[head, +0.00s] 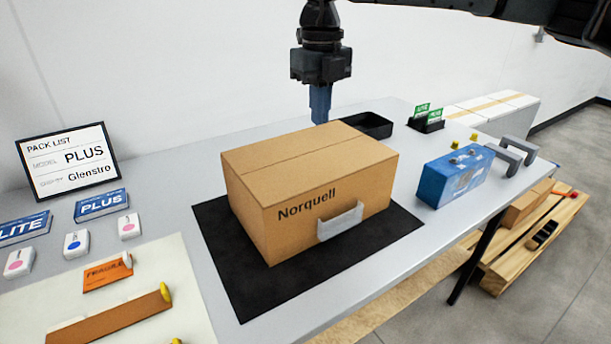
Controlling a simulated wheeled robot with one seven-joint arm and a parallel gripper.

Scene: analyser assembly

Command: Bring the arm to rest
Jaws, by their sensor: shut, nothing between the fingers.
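My gripper (320,103) hangs from my dark arm at the top middle of the head view, with its blue fingers pointing down. The fingers are together and hold nothing. It is above and behind a closed cardboard box (250,198) marked "Norquell", apart from it as far as I can tell. The box stands on a black mat (237,287) and has a grey handle-like piece (340,222) on its front side.
The table (165,165) also bears a black tray (368,125), a blue block-like unit (453,178), grey handles (515,151), a pack-list sign (68,162), and several cards and small tags at left. A wooden pallet (520,258) lies on the floor at right.

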